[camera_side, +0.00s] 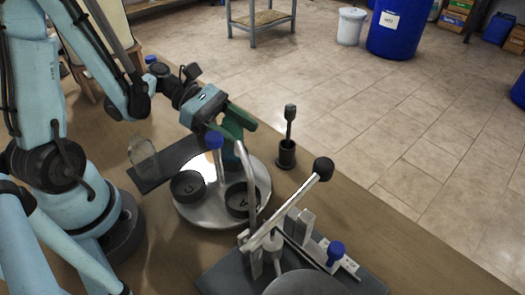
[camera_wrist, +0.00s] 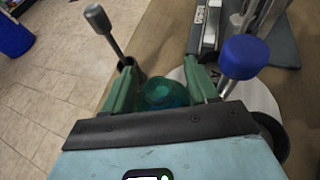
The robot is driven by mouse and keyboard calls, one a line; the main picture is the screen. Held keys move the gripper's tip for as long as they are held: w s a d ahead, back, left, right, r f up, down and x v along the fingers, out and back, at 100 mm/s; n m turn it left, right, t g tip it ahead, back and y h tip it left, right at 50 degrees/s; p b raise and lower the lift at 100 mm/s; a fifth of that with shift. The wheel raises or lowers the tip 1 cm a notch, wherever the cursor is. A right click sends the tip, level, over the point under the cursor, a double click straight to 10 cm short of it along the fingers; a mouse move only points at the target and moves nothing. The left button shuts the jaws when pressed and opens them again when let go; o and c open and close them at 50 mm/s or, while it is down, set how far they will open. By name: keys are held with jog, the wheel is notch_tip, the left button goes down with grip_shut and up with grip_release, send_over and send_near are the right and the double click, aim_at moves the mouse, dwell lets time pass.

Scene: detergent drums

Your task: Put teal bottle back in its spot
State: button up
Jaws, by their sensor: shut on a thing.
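The teal bottle (camera_wrist: 165,94) sits between the green fingers of my gripper (camera_wrist: 162,84), seen from above in the wrist view. In the side view my gripper (camera_side: 234,128) is over the back of a round metal carousel (camera_side: 218,212), and the bottle is mostly hidden behind the fingers and post. The carousel carries dark numbered cups, one at left (camera_side: 188,187) and one at right (camera_side: 241,200). Its central post has a blue knob (camera_side: 214,140), just right of my fingers in the wrist view (camera_wrist: 245,57). I cannot tell whether the bottle touches the carousel.
A black holder (camera_side: 286,155) with an upright dark-headed tool stands right of the carousel, close to my left finger in the wrist view. A lever device (camera_side: 315,250) with a black-knobbed bar stands in front. A clear disc (camera_side: 143,155) stands near a dark plate at left.

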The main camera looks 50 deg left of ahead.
jog(key=shift+r, duration=0.2)
jog(key=shift+r, duration=4.6)
jog(key=w+a+r+n+t+y, duration=0.6)
jog(key=w+r+n+t+y, duration=0.25)
jog(key=r+n, duration=0.2)
jog(key=s+d+f+m+g+h, duration=0.5)
jog(key=s+f+m+g+h, duration=0.2)
jog(key=f+m+h, duration=0.1)
jog(key=shift+s+d+f+m, duration=0.2)
jog(key=shift+d+f+m, duration=0.15)
jog(key=shift+f+m, duration=0.5)
jog(key=shift+s+d+f+m+g+h, duration=0.2)
jog(key=shift+s+m+g+h, duration=0.2)
jog(key=shift+s+g, duration=0.3)
jog(key=shift+w, duration=0.15)
